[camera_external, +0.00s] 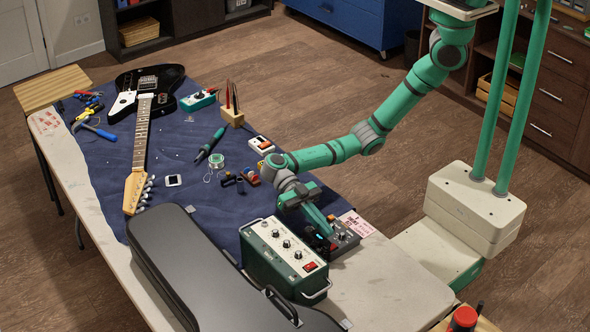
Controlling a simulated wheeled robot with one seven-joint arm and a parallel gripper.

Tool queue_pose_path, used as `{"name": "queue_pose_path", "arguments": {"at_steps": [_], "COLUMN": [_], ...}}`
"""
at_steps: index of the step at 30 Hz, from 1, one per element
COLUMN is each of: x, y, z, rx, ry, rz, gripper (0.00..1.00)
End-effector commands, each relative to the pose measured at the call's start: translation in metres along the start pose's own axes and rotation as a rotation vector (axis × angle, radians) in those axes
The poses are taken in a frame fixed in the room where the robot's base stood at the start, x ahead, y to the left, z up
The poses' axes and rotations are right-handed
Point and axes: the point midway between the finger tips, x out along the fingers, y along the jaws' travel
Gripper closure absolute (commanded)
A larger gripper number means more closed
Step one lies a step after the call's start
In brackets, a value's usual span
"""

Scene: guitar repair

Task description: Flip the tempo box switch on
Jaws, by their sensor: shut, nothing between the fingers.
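My gripper (327,234) is shut and empty, pointing down at a small dark grey box (346,241) with knobs on its top. The fingertips are over the left part of that box; I cannot tell whether they touch it. A small bluish glow shows beside the fingertips. Just left stands a larger green box (262,262) with a pale top panel, several black knobs, a red switch (310,267) and metal handles. No label is readable, so I cannot tell for sure which is the tempo box. The grey box's switch is hidden or too small to make out.
A black guitar case (200,265) lies left of the green box. A black-and-white guitar (143,130), a soldering iron (209,144), a solder spool (216,161) and small tools lie on the blue cloth (185,205). The table's front right corner (400,290) is clear.

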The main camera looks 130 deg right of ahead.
Motion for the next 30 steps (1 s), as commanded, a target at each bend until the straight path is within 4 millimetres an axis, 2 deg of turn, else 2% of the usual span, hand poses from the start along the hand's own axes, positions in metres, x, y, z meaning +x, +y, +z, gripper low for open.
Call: {"name": "queue_pose_path", "arguments": {"at_steps": [1,6,13,18,30], "x": [-0.015,-0.051,-0.086,-0.096,-0.098], "y": [0.001,0.003,0.004,0.004,0.004], "z": [0.003,0.003,0.003,0.003,0.003], "rx": [0.005,0.003,0.004,0.003,0.002], "ry": [-0.002,-0.002,-0.001,0.001,0.001], "rz": [0.006,0.006,0.004,0.003,0.003], "gripper": [1.00,1.00,1.00,1.00,1.00]}}
